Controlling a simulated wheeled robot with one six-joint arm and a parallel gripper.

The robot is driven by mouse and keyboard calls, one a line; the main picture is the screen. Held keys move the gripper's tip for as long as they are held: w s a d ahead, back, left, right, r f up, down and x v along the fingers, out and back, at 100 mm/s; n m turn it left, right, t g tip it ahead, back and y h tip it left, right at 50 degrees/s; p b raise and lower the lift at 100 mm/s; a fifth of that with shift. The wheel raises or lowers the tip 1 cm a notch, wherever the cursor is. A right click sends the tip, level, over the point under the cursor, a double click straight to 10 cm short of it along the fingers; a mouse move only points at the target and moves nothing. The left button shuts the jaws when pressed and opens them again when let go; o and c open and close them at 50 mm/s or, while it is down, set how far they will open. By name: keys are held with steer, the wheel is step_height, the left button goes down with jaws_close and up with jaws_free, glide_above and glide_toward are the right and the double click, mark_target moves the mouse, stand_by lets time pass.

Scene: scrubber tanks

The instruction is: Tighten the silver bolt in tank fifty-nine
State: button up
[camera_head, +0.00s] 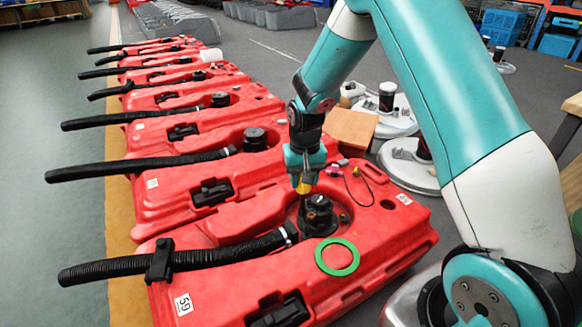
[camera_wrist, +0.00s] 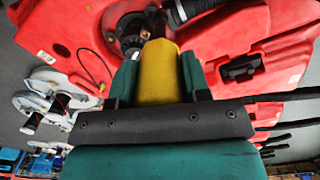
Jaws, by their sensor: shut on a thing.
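My gripper (camera_head: 305,172) points down just above the fitting and is shut on a yellow tool (camera_head: 304,187). In the wrist view, the yellow tool (camera_wrist: 158,72) sits between the two green fingers, its far end over the dark fitting (camera_wrist: 133,30). I cannot make out the silver bolt, or whether the tool touches it.
A green ring (camera_head: 326,265) lies on tank fifty-nine beside the fitting. A ribbed black hose (camera_head: 215,256) runs left from the fitting. A thin black cable (camera_head: 364,184) and small parts lie behind. More red tanks (camera_head: 180,200) stand in a row further back.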

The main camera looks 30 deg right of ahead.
steer(key=w+d+f+m+b, duration=0.1)
steer(key=w+d+f+m, duration=0.1)
steer(key=w+m, duration=0.1)
steer(key=w+d+f+m+b, duration=0.2)
steer(key=w+f+m, duration=0.1)
steer(key=w, duration=0.3)
steer(key=w+d+f+m+b, duration=0.2)
steer(key=w+f+m, duration=0.1)
steer(key=w, duration=0.1)
steer(key=shift+w+d, duration=0.3)
steer(key=w+d+f+m+b, duration=0.3)
steer(key=w+d+m, duration=0.3)
steer(key=m, duration=0.2)
steer(key=shift+d+f+b, duration=0.25)
steer(key=shift+f+b, duration=0.15)
steer(key=shift+b, duration=0.4)
step_height(320, 180, down, 5)
steer(key=b, duration=0.4)
steer(key=shift+r, duration=0.1)
steer(key=shift+r+p, duration=0.15)
steer(key=shift+p, duration=0.45)
steer(key=shift+o, duration=1.2)
steer(key=c, duration=0.4)
steer(key=shift+o, duration=0.2)
steer(key=shift+f, duration=0.2)
